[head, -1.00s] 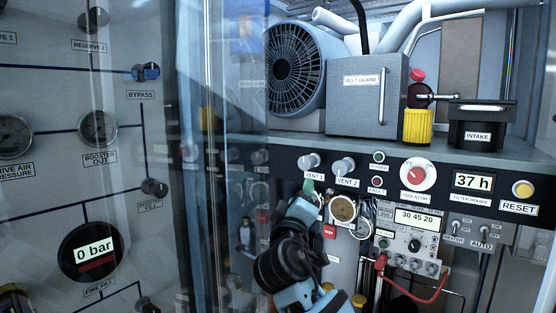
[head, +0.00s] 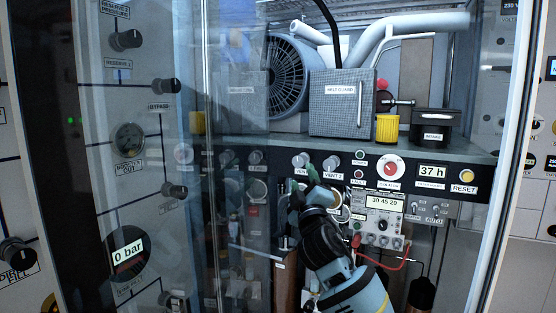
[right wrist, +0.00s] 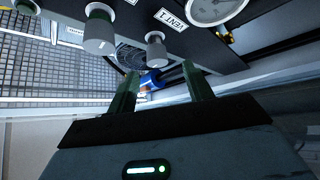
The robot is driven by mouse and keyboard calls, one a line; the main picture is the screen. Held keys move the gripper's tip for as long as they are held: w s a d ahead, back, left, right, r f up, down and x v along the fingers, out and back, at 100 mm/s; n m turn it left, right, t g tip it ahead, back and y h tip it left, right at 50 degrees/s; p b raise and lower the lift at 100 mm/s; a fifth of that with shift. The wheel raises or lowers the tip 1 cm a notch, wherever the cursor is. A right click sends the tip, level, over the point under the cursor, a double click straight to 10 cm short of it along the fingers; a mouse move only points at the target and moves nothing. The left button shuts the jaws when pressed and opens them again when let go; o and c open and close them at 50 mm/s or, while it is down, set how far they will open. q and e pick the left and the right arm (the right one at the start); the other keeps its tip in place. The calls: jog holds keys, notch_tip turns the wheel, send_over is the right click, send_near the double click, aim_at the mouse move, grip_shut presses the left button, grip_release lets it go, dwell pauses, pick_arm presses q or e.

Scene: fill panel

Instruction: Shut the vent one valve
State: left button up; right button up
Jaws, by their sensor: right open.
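The vent 1 valve knob (head: 301,160) is a grey-white knob on the dark control strip, left of the matching vent 2 knob (head: 331,163). My right gripper (head: 312,174) is just below and between these two knobs in the head view, partly covering the vent 1 label. In the right wrist view my right gripper (right wrist: 161,84) has its dark green fingers apart with nothing held. One pale knob (right wrist: 156,48) lies beyond the fingertips and another knob (right wrist: 99,30) is to its left. My left gripper is not in view.
A clear door panel covers the left side, with a 0 bar gauge (head: 126,246) behind it. The isolator knob (head: 390,170) and reset button (head: 467,175) are to the right. A meter box (head: 383,222) with a red cable hangs below. The belt guard (head: 338,105) stands above.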

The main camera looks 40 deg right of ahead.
aim_at(300, 163)
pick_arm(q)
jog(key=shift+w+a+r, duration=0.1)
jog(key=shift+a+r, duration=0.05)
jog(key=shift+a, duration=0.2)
pick_arm(e)
jog(key=shift+s+r, duration=0.15)
jog(key=shift+r, duration=0.1)
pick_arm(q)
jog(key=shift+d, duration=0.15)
pick_arm(e)
jog(key=shift+d, duration=0.2)
jog(key=shift+w+d+r, duration=0.15)
jog(key=shift+w+r, duration=0.1)
jog(key=shift+w, duration=0.15)
jog(key=x, duration=0.5)
jog(key=shift+w+r+p, duration=0.1)
jog(key=shift+p, duration=0.2)
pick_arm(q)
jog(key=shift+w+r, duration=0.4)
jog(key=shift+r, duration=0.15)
pick_arm(e)
jog(key=shift+w+d+r, duration=0.25)
jog(key=shift+w, duration=0.35)
jog(key=shift+c, duration=0.4)
